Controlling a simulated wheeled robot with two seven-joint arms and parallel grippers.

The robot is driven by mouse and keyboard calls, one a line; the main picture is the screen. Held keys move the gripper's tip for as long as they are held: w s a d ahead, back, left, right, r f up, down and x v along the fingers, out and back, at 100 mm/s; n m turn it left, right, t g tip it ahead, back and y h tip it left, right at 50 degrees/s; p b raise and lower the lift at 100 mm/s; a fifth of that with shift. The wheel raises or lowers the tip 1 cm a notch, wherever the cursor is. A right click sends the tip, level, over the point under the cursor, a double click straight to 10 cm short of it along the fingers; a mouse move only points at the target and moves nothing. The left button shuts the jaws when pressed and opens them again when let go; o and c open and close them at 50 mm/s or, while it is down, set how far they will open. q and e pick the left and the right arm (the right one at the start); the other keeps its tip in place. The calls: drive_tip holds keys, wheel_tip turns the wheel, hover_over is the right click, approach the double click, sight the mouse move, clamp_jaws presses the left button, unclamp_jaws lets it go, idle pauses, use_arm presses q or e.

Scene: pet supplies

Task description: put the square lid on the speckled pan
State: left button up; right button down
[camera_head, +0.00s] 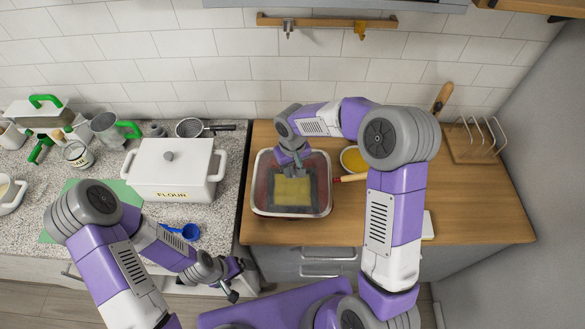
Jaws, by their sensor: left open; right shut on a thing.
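A square pan (257,202) with a pale rim and reddish inner walls sits on the wooden counter, with something yellow in its middle. A dark square frame around the yellow patch appears to be the square lid (281,207), over or inside the pan. I cannot tell whether it rests on the pan, and speckles are too small to see. My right gripper (293,170) is pointing down over the pan, shut on what looks like the lid's top; its fingers hide the grip. My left gripper (234,282) is open and empty, low in front of the counter edge.
A white flour box (170,172) stands on the speckled counter to the left, with a blue scoop (187,231) in front. A yellow bowl (354,159) and a wooden-handled tool (350,178) lie right of the pan.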

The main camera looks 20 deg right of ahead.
drive_tip(key=shift+s+f, duration=0.25)
drive_tip(key=shift+f, duration=0.2)
drive_tip(key=c, duration=1.3)
unclamp_jaws()
drive_tip(key=o, duration=0.5)
drive_tip(key=shift+w, duration=0.3)
drive_tip(key=shift+s+r, duration=0.1)
wheel_tip(320, 180, up, 8)
drive_tip(key=shift+f, duration=0.2)
